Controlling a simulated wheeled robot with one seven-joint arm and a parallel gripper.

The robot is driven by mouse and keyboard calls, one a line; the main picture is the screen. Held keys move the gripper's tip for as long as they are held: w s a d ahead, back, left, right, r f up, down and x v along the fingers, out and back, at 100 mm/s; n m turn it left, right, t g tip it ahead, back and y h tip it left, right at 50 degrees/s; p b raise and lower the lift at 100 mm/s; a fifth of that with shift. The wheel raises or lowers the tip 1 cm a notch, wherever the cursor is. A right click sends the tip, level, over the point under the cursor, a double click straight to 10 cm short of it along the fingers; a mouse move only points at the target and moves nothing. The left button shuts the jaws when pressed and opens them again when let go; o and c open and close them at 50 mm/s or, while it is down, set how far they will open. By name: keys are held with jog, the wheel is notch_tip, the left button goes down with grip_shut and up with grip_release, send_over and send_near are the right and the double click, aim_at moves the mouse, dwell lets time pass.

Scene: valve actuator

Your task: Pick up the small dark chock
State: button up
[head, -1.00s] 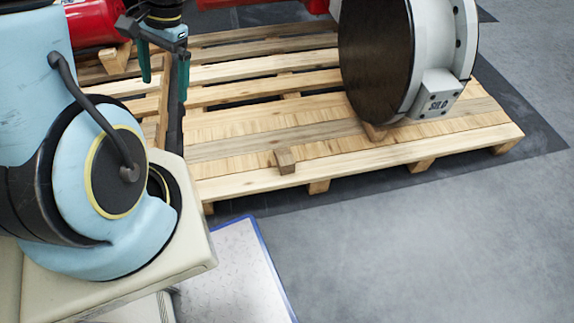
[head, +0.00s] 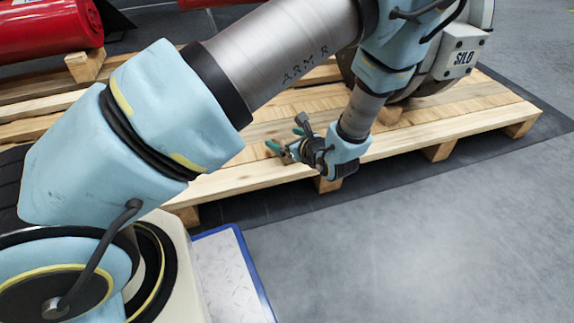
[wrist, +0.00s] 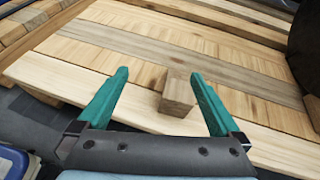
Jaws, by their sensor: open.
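A small brown wooden block, the chock (wrist: 177,92), sits on the light slatted pallet (wrist: 75,62) near its front edge in the wrist view. My gripper (wrist: 160,76) is open, with one teal finger on each side of the block in the picture. The block appears nearer the right finger, and a gap shows on the left. I cannot tell how far the fingers are above it.
A large valve body (head: 460,62) marked SILO stands at the pallet's right, with a wooden block (head: 388,115) beneath it. A red cylinder (head: 50,38) lies at the back left. A blue-edged metal plate (head: 232,268) is on the floor. Grey floor is clear at the right.

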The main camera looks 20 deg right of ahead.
aim_at(287, 138)
jog(key=s+d+f+m+h+b, duration=0.2)
jog(key=d+f, duration=0.2)
jog(key=f, duration=0.1)
jog(key=shift+t, duration=0.3)
jog(key=b+x, duration=0.1)
jog(key=x, duration=0.1)
jog(key=b+x, duration=0.1)
jog(key=x, duration=0.2)
jog(key=shift+w+r, duration=0.15)
jog(key=shift+w, duration=0.2)
jog(key=b+x, duration=0.3)
jog(key=x, duration=0.1)
jog(key=shift+w+a+f, duration=0.15)
jog(key=shift+w+f, duration=0.1)
jog(key=shift+w, duration=0.2)
jog(key=shift+r, duration=0.15)
jog(key=c, duration=1.5)
